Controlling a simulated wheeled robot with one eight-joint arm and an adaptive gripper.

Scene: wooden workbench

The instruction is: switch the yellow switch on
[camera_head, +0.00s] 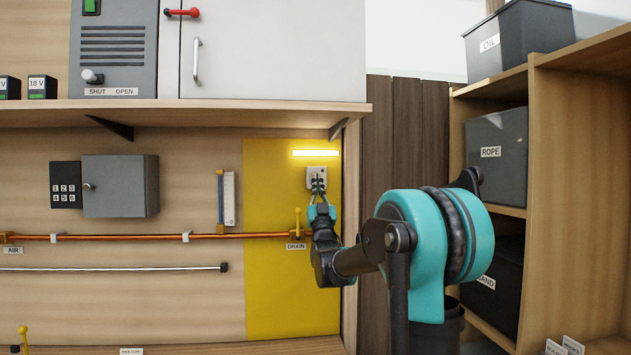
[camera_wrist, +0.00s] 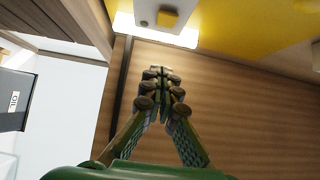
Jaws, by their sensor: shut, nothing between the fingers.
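The switch plate (camera_head: 312,171) is a small pale square on the yellow wall panel. My gripper (camera_head: 318,186) is in front of it in the head view and hides much of it. In the wrist view the yellow switch (camera_wrist: 168,19) shows at the top edge on its pale plate, beyond my fingertips (camera_wrist: 160,76). The fingers are shut and empty, with a visible gap between them and the switch in that view. A light bar (camera_head: 316,153) just above the plate glows; it also shows in the wrist view (camera_wrist: 157,35).
A copper pipe (camera_head: 130,237) with a yellow DRAIN valve (camera_head: 297,223) runs below left of the switch. A wooden shelf (camera_head: 190,112) juts out above. A shelf unit (camera_head: 560,180) with dark bins stands at right. A grey box (camera_head: 120,186) with a keypad hangs at left.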

